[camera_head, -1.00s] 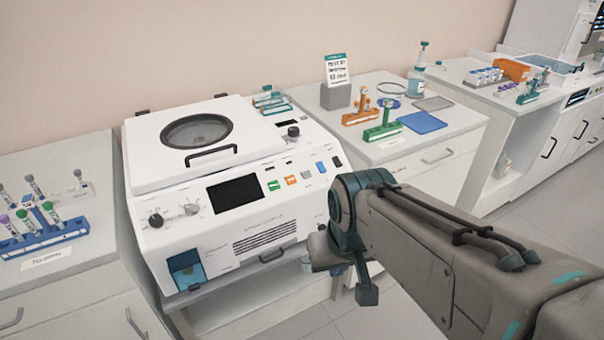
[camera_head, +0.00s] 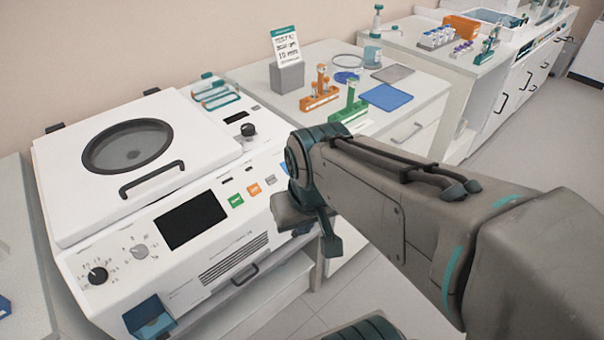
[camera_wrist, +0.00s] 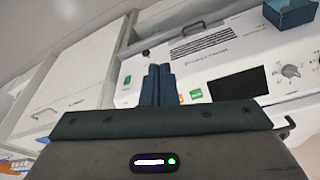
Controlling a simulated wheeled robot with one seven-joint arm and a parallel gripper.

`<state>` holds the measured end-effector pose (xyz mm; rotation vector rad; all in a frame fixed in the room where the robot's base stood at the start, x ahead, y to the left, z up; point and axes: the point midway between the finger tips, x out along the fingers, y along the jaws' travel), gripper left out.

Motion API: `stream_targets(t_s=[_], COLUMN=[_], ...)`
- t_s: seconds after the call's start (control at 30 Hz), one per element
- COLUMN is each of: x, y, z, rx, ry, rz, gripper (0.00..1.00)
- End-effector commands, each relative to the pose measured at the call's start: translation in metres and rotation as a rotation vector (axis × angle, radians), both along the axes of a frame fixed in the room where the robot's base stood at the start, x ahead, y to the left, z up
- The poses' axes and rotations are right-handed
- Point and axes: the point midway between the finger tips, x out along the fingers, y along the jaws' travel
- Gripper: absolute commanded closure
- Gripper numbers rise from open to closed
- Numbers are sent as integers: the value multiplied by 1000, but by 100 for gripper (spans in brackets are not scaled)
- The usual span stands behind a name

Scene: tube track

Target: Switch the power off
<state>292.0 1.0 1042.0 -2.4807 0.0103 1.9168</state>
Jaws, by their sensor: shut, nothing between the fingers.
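The white lab machine (camera_head: 175,255) stands at the left in the head view, with its lid closed. Its front panel has a dark screen (camera_head: 193,219), knobs and a row of buttons. A green button (camera_head: 236,201), an orange button (camera_head: 254,190) and a grey button (camera_head: 271,181) show; my arm hides the panel's right end, including the blue and dark switches there. In the wrist view, my gripper (camera_wrist: 160,68) is shut and empty, its fingers in front of the panel. A small green patch (camera_wrist: 127,80) shows left of them; whether the fingers touch anything is unclear.
A counter to the right holds an orange rack (camera_head: 320,95), a green rack (camera_head: 349,110), a blue tray (camera_head: 387,97) and a sign on a grey block (camera_head: 287,77). A blue bin (camera_head: 150,318) juts from the machine's front. Open floor lies at the right.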

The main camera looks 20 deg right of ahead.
Motion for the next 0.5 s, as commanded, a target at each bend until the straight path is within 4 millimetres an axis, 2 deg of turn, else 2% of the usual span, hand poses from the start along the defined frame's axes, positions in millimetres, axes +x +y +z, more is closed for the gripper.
stream_targets(t_s=[0.07, 0.17, 0.27, 0.37, 0.5], x=[0, -2, -6, -9, -1], y=[0, 0, 2, 10, 22], z=[-2, -18, -51, -93, -143], rx=[4, 41, 136, 292, 574], ry=[4, 43, 131, 257, 432], rz=[-5, -51, -166, -340, -622], gripper=[100, 100, 100, 100, 100])
